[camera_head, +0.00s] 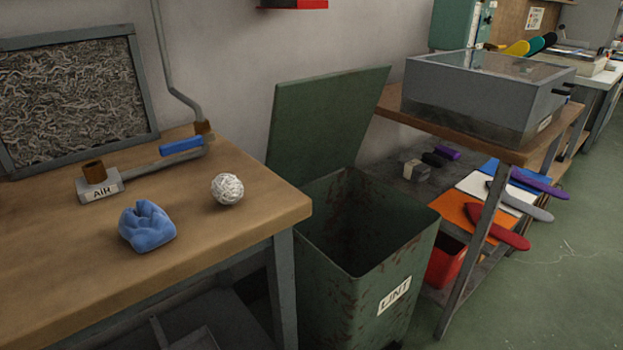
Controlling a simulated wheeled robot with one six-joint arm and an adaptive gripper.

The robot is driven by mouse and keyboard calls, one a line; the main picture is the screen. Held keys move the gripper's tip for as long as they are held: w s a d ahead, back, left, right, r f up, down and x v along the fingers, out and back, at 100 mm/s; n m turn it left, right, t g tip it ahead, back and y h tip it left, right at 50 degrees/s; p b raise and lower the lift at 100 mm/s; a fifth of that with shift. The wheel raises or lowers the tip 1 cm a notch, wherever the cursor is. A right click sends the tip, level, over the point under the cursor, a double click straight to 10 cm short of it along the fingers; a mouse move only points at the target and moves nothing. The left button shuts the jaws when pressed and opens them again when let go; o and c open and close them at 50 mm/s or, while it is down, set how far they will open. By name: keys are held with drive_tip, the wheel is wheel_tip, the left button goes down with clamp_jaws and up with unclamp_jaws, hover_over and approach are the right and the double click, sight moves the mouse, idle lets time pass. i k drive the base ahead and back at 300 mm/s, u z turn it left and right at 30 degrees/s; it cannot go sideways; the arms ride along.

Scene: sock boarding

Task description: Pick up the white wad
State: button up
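The white wad (227,189) is a rough, crumpled ball. It rests on the brown wooden table (60,270) near the table's right end, a little in from the edge. It stands clear of the things around it, and nothing covers it. My gripper does not show in this view.
A blue crumpled lump (147,227) lies left of the wad. Behind are an air fitting marked AIR (100,186) and a blue-handled lever (182,145). An open green bin marked LINT (385,285) stands right of the table. A shelf unit (520,152) stands further right.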

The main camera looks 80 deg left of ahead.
sight(227, 189)
drive_tip(key=z, duration=0.1)
drive_tip(key=k, duration=1.3)
drive_tip(key=u, duration=1.2)
